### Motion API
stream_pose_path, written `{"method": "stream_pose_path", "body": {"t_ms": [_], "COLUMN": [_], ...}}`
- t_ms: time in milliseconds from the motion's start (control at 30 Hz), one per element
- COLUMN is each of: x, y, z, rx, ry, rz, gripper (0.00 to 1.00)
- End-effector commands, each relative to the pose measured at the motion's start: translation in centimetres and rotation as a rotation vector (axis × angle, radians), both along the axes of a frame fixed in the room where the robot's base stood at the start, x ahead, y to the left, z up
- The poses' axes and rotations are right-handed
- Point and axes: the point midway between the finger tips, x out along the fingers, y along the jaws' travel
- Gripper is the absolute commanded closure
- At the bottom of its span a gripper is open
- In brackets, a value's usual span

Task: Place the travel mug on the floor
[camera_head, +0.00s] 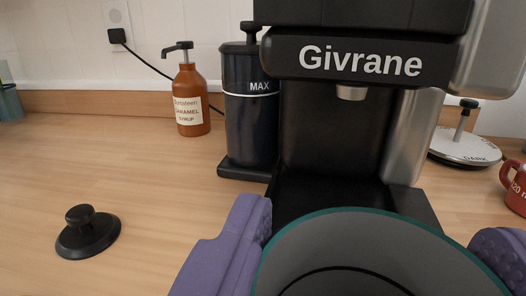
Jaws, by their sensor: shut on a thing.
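The travel mug (345,252) fills the bottom centre of the view, cut off by the lower edge. It has a teal rim and a grey inside with a dark curved line in it. My gripper (376,238) has purple fingers, one on each side of the mug, and is shut on it. The mug is in front of the coffee machine's base; whether it touches the machine or the counter cannot be told. The floor is not in view.
A black Givrane coffee machine (330,135) stands right ahead, with a black canister (250,125) beside it. A caramel syrup bottle (191,100), a black knobbed lid (88,234), a white lid (466,146) and a red mug (516,188) are around. The wooden counter (120,160) is mostly clear at left.

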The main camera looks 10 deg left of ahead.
Motion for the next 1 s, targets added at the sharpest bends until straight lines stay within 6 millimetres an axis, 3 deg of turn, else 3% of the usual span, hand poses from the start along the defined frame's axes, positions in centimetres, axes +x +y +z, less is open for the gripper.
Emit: {"method": "stream_pose_path", "body": {"t_ms": [167, 400, 500, 1000], "x": [2.5, 9.9, 12.2, 18.0], "y": [-0.5, -1.5, -1.8, -2.5], "z": [0.1, 0.0, 0.0, -0.4], "rx": [0.001, 0.001, 0.002, 0.0], "ry": [-0.002, -0.003, -0.002, 0.001], "rz": [-0.008, -0.009, -0.007, -0.004], "gripper": [0.95, 0.95, 0.95, 0.95]}}
